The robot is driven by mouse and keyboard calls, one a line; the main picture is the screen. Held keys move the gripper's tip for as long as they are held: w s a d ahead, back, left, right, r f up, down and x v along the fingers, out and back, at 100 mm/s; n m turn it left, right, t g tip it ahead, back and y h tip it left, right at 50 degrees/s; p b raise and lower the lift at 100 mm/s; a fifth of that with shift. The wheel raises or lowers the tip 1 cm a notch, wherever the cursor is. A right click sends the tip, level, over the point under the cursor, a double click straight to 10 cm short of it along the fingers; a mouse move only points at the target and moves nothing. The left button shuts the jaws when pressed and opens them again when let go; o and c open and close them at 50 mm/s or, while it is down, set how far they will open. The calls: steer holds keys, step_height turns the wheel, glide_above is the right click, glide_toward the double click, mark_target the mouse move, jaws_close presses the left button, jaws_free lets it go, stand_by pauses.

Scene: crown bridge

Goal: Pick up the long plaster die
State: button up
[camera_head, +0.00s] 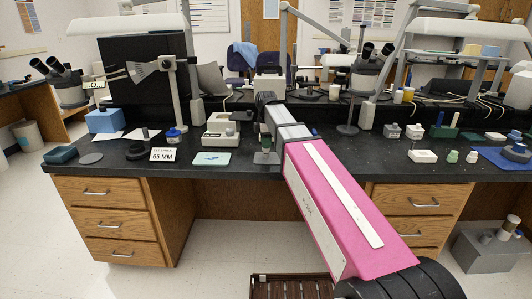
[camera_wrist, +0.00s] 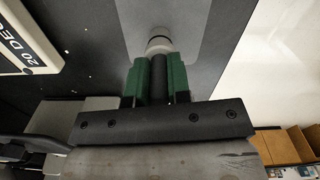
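My gripper (camera_wrist: 158,62) points down at the bench in the wrist view, its two green fingers side by side. A small round pale piece with a tan top (camera_wrist: 159,43), possibly the long plaster die, shows right at the fingertips. A dark strip fills the space between the fingers; I cannot tell if it is part of that piece or a gap. The piece is about as wide as this space, and I cannot tell whether the fingers press on it. In the head view my gripper (camera_head: 265,155) is small and dark at the bench's front part.
A white device marked "20 DEG" (camera_wrist: 22,42) lies close at left in the wrist view. In the head view a pale blue tray (camera_head: 212,159) and a "65 MM" card (camera_head: 163,155) lie left of my gripper. Small white blocks, including one (camera_head: 423,156), stand at right.

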jaws_close()
steer(key=shift+r, duration=0.1)
steer(key=shift+r, duration=0.45)
steer(key=r, duration=0.3)
steer(key=shift+s+a+r, duration=0.15)
steer(key=shift+s+r, duration=0.1)
steer(key=s+a+r, duration=0.6)
steer(key=s, duration=0.3)
steer(key=shift+a+r, duration=0.25)
steer(key=shift+a, duration=0.05)
steer(key=shift+d, duration=0.1)
